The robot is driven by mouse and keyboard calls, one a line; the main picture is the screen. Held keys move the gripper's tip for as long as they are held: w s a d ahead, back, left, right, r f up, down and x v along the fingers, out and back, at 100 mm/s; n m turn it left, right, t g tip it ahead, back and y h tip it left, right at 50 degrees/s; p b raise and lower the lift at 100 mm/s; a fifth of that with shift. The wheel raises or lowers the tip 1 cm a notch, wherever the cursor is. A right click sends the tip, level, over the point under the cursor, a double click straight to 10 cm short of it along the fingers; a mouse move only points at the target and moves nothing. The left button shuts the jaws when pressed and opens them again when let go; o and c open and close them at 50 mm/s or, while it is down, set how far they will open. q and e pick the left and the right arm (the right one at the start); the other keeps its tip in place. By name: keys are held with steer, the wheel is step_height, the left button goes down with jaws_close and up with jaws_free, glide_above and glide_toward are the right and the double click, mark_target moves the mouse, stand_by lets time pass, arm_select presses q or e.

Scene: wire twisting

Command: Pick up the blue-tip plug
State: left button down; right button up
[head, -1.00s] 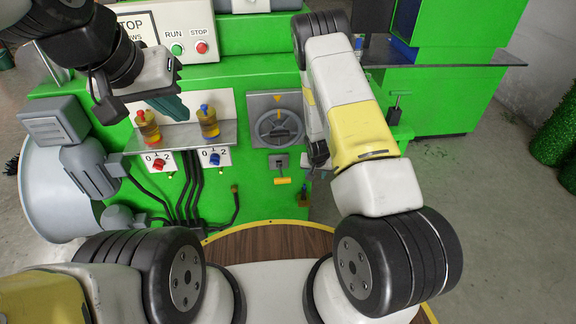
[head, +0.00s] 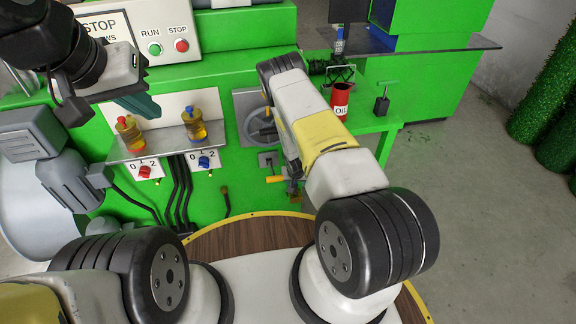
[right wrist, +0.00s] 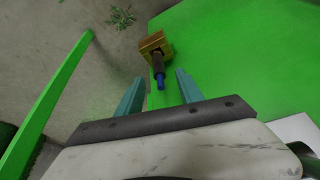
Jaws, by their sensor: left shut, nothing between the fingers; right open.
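The blue-tip plug (right wrist: 160,81) shows in the right wrist view as a dark stem with a blue end, standing out of a brass-coloured block (right wrist: 153,42). My right gripper (right wrist: 161,77) is open, with its two teal fingers on either side of the blue end; I see no contact. In the head view my right arm hides most of this spot, and only a bit of the brass block (head: 294,196) shows beside it. My left gripper (head: 140,103) is shut and empty at the upper left, above the bottle shelf.
The green machine carries a shelf with two amber bottles (head: 194,126), a handwheel (head: 258,126), knobs and black cables. A red oil can (head: 341,98) stands on the green side table (head: 372,122). Open floor (head: 450,200) lies to the right.

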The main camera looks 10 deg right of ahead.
mark_target(296, 189)
steer(key=shift+x, duration=2.35)
jaws_close()
